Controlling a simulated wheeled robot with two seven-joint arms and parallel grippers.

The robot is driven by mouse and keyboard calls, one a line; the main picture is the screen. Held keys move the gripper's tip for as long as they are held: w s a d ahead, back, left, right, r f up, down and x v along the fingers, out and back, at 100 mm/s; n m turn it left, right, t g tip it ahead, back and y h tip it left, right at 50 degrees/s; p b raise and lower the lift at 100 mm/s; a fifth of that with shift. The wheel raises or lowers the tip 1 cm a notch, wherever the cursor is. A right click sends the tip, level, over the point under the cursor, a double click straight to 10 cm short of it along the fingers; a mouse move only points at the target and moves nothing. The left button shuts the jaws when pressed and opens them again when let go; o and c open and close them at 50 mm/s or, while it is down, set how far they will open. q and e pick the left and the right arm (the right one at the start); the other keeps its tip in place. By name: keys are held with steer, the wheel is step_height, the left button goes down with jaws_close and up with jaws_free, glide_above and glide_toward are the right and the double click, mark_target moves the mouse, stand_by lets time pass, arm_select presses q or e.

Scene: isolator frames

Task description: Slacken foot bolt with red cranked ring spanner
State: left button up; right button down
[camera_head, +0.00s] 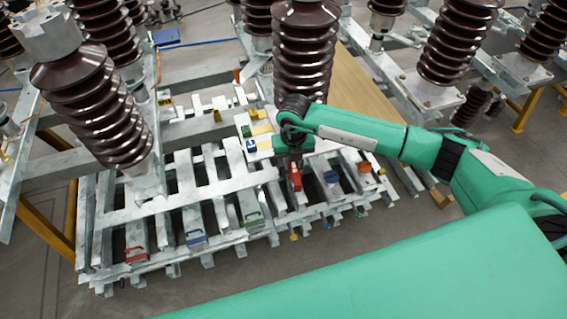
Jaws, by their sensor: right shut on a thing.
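My right gripper (293,160) points down over the slatted grey metal frame, in the middle of the view. It is shut on a small red piece (295,180), which I take to be the red cranked ring spanner. The gripper and wrist hide its upper part, and its ring end cannot be made out. A large brown ribbed insulator (305,55) stands just behind my right gripper. The foot bolt cannot be picked out at this size. My left gripper is not in view.
Small coloured pieces lie along the slatted frame (220,200): red (136,254), blue (196,237), green (254,219) and orange (364,167). More insulators stand left (95,110) and right (455,45). A wooden board (360,90) lies behind my right arm. Grey floor is clear at lower left.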

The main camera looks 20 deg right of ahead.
steer(key=shift+d+n+b, duration=0.5)
steer(key=shift+d+n, duration=0.3)
steer(key=shift+r, duration=0.15)
step_height(320, 180, up, 7)
steer(key=p, duration=0.3)
steer(key=shift+p, duration=0.35)
